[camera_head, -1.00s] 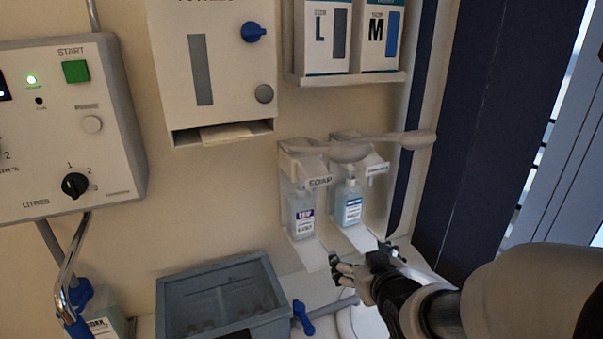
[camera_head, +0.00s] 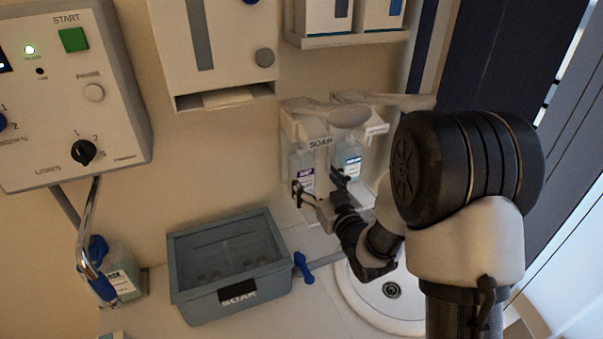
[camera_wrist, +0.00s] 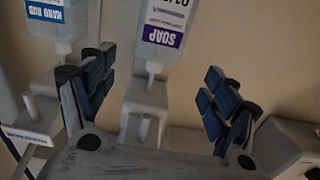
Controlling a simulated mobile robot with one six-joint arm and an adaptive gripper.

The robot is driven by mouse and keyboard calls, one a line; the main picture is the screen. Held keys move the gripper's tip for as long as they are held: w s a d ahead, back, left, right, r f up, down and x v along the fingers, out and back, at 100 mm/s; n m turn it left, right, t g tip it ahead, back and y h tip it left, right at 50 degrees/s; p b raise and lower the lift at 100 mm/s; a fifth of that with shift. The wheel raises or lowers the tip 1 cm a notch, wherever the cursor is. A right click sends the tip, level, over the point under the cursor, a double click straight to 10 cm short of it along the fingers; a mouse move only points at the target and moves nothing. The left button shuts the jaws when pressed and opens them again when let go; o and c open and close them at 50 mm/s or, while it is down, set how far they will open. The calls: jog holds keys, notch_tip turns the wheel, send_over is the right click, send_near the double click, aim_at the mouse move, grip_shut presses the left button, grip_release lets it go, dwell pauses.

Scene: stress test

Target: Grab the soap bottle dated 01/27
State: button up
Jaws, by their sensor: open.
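The soap bottle (camera_head: 301,160) with a purple-banded label hangs in the left wall dispenser, under the SOAP sign. In the wrist view it appears upside down (camera_wrist: 165,28), labelled SOAP, its upper part cut off by the frame; I cannot read a full date. A hand rub bottle (camera_head: 348,160) with a blue label hangs in the right dispenser and also shows in the wrist view (camera_wrist: 57,22). My gripper (camera_head: 318,187) is open and empty, close in front of the bottles. In the wrist view the soap bottle lies between the lines of its spread fingers (camera_wrist: 155,80).
A grey bin (camera_head: 192,292) marked SOAK stands on the counter with a blue-handled item (camera_head: 303,267) beside it. Another labelled bottle (camera_head: 124,283) stands at the lower left behind a metal pipe. A round basin (camera_head: 345,285) lies below my arm. Dispenser levers (camera_head: 405,102) jut out above the bottles.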

aim_at(301, 159)
jog(key=x, duration=1)
jog(key=shift+w+d+f, duration=0.1)
jog(key=shift+d+f, duration=0.05)
jog(key=shift+f, duration=0.1)
jog(key=shift+c, duration=0.4)
jog(key=c, duration=1)
jog(key=shift+r, duration=0.15)
